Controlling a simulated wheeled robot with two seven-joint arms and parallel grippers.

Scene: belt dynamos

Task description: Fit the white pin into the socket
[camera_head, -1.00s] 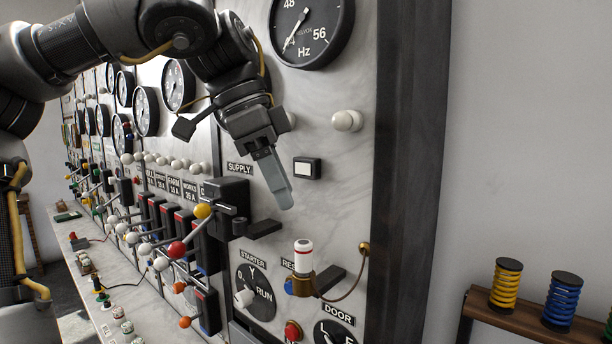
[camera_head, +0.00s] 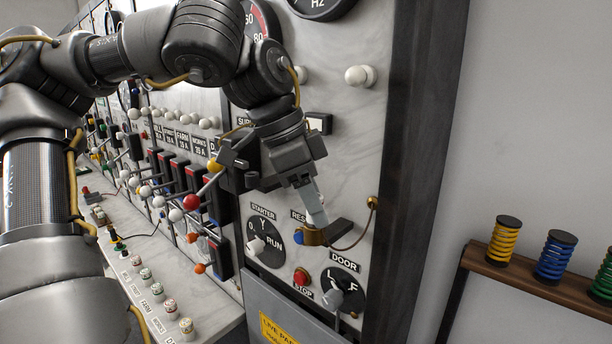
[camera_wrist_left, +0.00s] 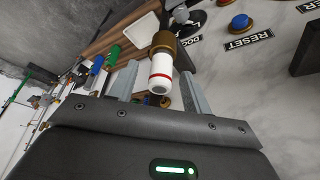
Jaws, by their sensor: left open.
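My left gripper is open and empty. A cord (camera_head: 352,243) runs from the holder area to a brass stud. I cannot tell which fitting is the socket. My right gripper is not in view.
A black bar (camera_head: 340,229) juts out beside the holder. Lever switches (camera_head: 191,202) crowd the left. A shelf with coloured coils (camera_head: 520,283) stands right.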

